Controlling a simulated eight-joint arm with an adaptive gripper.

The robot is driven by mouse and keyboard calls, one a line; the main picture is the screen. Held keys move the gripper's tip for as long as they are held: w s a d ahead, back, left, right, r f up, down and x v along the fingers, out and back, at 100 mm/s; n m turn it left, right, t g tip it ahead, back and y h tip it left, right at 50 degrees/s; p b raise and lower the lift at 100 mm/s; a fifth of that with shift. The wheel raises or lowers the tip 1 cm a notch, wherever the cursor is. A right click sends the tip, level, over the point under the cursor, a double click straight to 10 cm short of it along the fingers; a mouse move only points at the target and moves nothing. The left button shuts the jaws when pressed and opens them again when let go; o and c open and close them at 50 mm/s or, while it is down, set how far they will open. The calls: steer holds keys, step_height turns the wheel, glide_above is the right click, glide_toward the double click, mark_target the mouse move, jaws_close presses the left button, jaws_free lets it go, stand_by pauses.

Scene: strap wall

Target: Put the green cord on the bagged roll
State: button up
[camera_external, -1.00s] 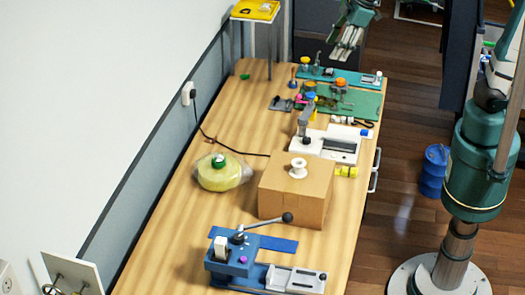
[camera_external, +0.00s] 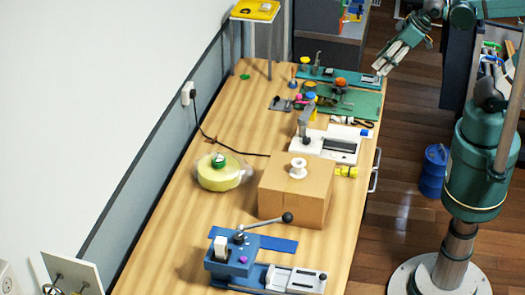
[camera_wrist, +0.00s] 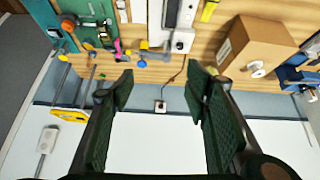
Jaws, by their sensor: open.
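The bagged roll (camera_external: 218,179) is a pale yellow roll in clear plastic, lying on the bench between the wall and the cardboard box. A small round green item (camera_external: 218,161) with a pale middle sits on top of it; I cannot tell whether this is the cord. Another small green piece (camera_external: 245,77) lies at the bench's far left; its shape is too small to read. My gripper (camera_external: 387,66) is raised near the bench's far right edge, away from both. In the wrist view my gripper (camera_wrist: 160,78) is open, with nothing between its fingers. I cannot make out the roll there.
The cardboard box (camera_external: 290,197) carries a white spool (camera_external: 298,168). A blue lever device (camera_external: 235,258) is in front. Tools and a green mat (camera_external: 355,104) fill the far end. A yellow tray (camera_external: 255,10) stands raised at the back.

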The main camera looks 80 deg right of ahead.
steer(key=shift+s+d+f+m, duration=0.25)
steer(key=shift+s+f+m, duration=0.15)
steer(key=shift+s+f, duration=0.4)
steer(key=shift+s+r, duration=0.1)
step_height(320, 180, down, 8)
steer(key=b, duration=0.8)
stand_by(0.8)
